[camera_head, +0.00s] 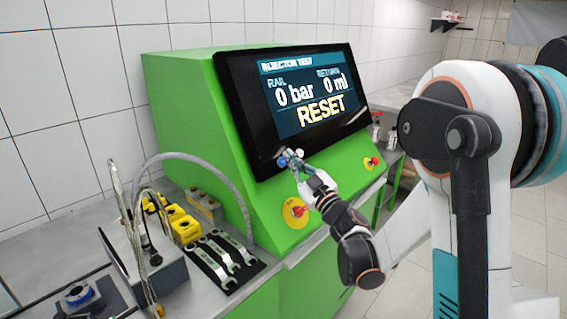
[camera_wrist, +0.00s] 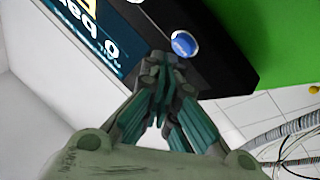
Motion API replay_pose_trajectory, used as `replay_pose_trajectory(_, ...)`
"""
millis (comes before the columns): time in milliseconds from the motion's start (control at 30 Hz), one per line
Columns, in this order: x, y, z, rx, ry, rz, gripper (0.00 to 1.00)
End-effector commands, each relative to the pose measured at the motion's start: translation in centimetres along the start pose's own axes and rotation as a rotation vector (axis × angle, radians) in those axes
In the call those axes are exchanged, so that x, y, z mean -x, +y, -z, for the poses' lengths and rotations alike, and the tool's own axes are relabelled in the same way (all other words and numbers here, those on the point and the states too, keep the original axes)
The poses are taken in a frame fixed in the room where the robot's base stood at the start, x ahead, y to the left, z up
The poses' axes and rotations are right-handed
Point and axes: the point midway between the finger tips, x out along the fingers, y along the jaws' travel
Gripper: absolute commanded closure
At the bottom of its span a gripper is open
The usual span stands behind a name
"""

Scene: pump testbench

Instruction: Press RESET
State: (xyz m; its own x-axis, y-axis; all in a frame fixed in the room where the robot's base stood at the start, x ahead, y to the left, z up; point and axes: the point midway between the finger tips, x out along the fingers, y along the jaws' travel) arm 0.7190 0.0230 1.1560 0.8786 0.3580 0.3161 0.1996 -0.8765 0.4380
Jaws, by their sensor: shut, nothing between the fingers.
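My gripper (camera_wrist: 155,62) is shut and empty. Its fingertips are close to the blue button, slightly to its left in the wrist view. I cannot tell whether they touch the bezel.
A red knob on a yellow disc (camera_head: 296,212) sits on the green front below my gripper, another red knob (camera_head: 373,161) farther right. Wrenches (camera_head: 225,258), yellow parts (camera_head: 183,226) and hoses crowd the left worktop.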

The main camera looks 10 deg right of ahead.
Motion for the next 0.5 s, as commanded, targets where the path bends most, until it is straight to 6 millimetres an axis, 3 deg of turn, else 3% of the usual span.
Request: replay_pose_trajectory(500, -0.55, -0.41, -0.38, 0.000, 0.000, 0.000, 1.00)
